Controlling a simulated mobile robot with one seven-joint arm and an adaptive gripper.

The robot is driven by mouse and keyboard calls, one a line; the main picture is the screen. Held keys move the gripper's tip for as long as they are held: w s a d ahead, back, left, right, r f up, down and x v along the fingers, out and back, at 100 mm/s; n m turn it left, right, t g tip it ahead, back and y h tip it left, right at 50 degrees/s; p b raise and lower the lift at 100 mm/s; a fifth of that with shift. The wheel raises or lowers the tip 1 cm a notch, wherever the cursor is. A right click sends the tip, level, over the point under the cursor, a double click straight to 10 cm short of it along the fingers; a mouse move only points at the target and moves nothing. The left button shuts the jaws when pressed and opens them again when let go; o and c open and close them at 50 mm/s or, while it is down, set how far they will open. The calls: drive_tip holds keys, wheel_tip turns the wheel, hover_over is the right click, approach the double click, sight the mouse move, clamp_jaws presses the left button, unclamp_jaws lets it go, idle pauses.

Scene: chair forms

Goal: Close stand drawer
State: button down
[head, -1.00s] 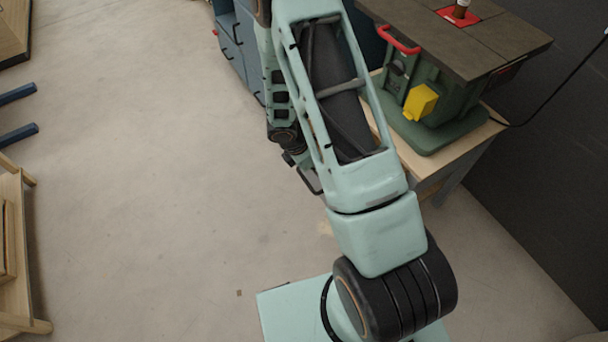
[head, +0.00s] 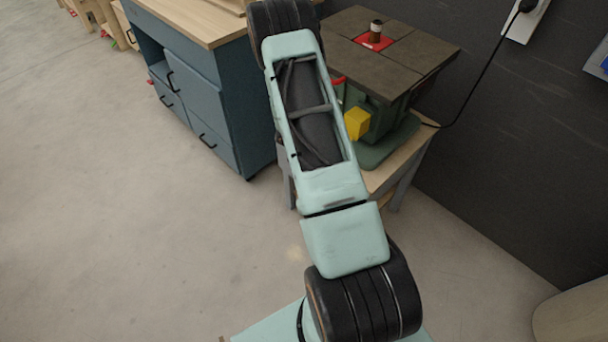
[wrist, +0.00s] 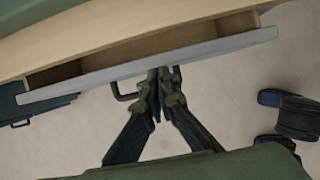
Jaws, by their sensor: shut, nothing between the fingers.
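The stand (head: 402,163) is a light wooden-topped table with grey legs, right of centre in the head view, with a green machine (head: 378,128) on it. My arm hides its drawer front there. In the wrist view the drawer (wrist: 190,56) shows a long grey front standing out from the wooden stand top (wrist: 130,35), with dark open gaps behind it, so it is partly open. A dark handle (wrist: 124,92) is on the front. My gripper (wrist: 166,74) is shut and empty, its tips close to the front beside the handle; contact cannot be told.
A blue cabinet (head: 190,80) with a wooden top stands left of the stand. A dark wall (head: 500,150) with a hanging black cable runs along the right. A rounded beige object (head: 575,325) is at lower right. The floor (head: 120,220) at left is clear.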

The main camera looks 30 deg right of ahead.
drive_tip(key=shift+w+d+p, duration=0.2)
drive_tip(key=shift+d+p, duration=0.05)
drive_tip(key=shift+d, duration=0.5)
drive_tip(key=shift+w+d+p, duration=0.2)
drive_tip(key=shift+d+p, duration=0.05)
drive_tip(key=shift+d, duration=0.45)
drive_tip(key=shift+d+r, duration=0.1)
drive_tip(key=shift+d, duration=0.1)
drive_tip(key=shift+w+d, duration=0.1)
drive_tip(key=shift+d, duration=0.05)
